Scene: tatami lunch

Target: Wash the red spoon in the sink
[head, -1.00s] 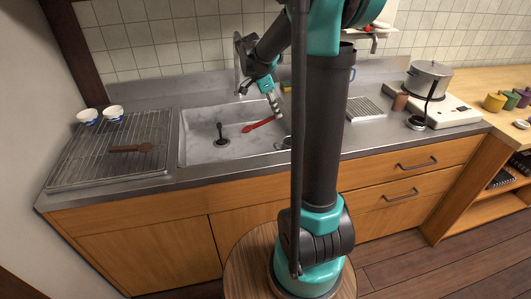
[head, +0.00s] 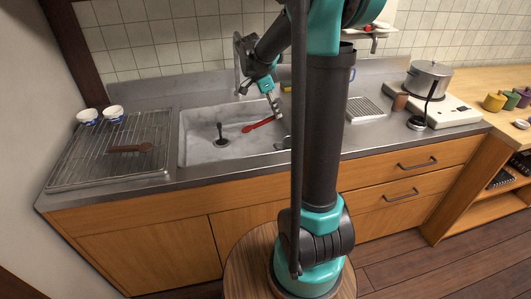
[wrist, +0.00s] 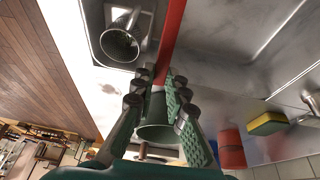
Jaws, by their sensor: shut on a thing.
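The red spoon (head: 258,124) is held over the right part of the sink basin (head: 196,150). My gripper (head: 277,109) is at the spoon's right end, and the spoon points left and a little down. In the wrist view, my gripper (wrist: 157,78) is shut on the red spoon (wrist: 173,35), which runs up out of the picture. Its far end is hidden there. I cannot tell whether the spoon touches the basin.
A dark upright object (head: 220,135) stands in the basin at left. A rack (head: 80,165) with a brown spoon (head: 131,148) and two small bowls (head: 100,115) lies left. A yellow-green sponge (wrist: 268,123) is beside the sink. A pot (head: 428,80) stands on the stove at right.

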